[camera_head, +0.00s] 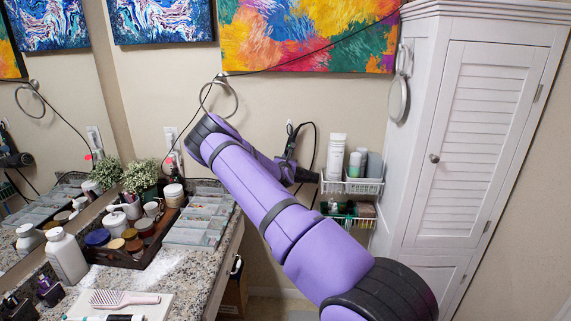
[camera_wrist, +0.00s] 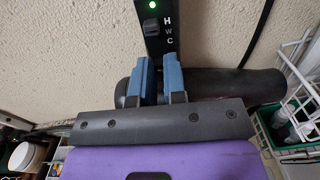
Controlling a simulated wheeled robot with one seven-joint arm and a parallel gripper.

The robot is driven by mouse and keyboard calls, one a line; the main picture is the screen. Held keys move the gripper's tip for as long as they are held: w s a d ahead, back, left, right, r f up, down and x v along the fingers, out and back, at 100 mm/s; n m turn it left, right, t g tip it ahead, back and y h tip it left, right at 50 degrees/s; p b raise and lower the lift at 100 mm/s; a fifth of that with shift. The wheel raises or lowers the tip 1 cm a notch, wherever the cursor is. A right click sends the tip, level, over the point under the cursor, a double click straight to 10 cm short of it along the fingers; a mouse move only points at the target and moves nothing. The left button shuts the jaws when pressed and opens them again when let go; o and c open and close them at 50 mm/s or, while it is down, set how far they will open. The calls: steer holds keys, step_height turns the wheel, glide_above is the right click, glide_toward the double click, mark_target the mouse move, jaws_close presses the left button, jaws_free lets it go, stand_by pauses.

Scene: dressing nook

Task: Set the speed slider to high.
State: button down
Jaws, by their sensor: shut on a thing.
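A black hair dryer (camera_wrist: 215,84) hangs by the wall, its handle pointing up and its barrel lying across the wrist view. The handle face bears a lit green light, a small dark slider knob (camera_wrist: 151,28) and the letters H, W and C. The knob sits beside the H and W; its exact setting is hard to tell. My gripper (camera_wrist: 156,62) has its two blue fingers shut on the lower handle, below the letters. In the head view part of the dryer (camera_head: 289,147) shows beyond my purple arm, which hides my fingers.
A louvered white cabinet (camera_head: 470,140) fills the right. A granite counter (camera_head: 165,270) on the left is crowded with jars, a tray and a hairbrush. A cord runs along the wall.

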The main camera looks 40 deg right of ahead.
steer(key=c, duration=1.2)
jaws_free()
steer(key=shift+o, duration=0.2)
steer(key=v, duration=1.1)
steer(key=shift+r, duration=0.1)
